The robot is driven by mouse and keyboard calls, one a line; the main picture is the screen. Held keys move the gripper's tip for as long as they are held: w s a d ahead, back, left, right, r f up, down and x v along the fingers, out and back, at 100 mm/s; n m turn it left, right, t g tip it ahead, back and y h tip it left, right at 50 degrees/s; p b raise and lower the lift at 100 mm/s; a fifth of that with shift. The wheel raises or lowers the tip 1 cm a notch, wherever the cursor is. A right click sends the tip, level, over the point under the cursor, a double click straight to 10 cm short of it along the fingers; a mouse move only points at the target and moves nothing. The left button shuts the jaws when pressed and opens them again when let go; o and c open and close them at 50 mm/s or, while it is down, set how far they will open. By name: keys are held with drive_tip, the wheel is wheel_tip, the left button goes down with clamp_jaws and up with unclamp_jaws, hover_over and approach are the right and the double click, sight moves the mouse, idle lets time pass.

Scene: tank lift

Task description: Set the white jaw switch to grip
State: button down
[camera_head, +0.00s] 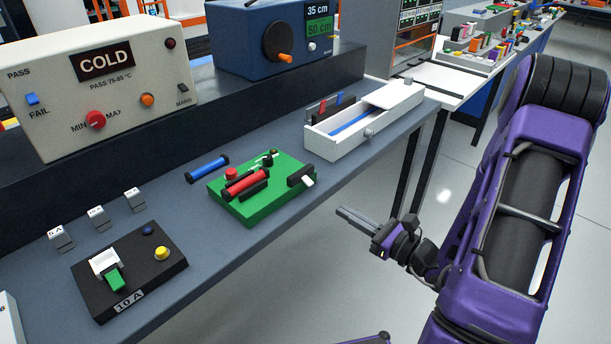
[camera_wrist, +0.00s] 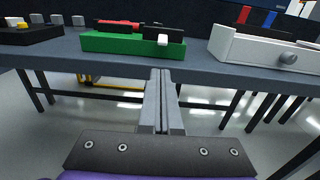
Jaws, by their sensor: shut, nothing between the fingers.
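A white switch lever (camera_head: 307,181) sticks out of a black block at the right front corner of the green board (camera_head: 246,211). No label on it can be read, so I cannot tell its setting. In the wrist view the white lever (camera_wrist: 162,40) shows above the front edge of the green board (camera_wrist: 120,43), just ahead of my fingertips. My gripper (camera_head: 342,213) is shut and empty. It is in front of the bench edge, to the right of the board and apart from the lever. It also shows in the wrist view (camera_wrist: 161,73).
The white drawer box (camera_head: 340,140) stands right of the green board. A black 10 A switch box (camera_head: 135,285) lies to the left, and a blue cylinder (camera_head: 207,168) lies behind the board. A beige COLD panel and a blue crank box stand behind. The floor before the bench is clear.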

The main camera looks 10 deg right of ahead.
sight(317, 191)
drive_tip(key=shift+d+r, duration=0.1)
idle(0.3)
drive_tip(key=x, duration=1)
drive_tip(key=shift+w, duration=0.1)
drive_tip(key=shift+d+r, duration=0.15)
drive_tip(key=shift+r, duration=0.1)
drive_tip(key=shift+p, duration=0.4)
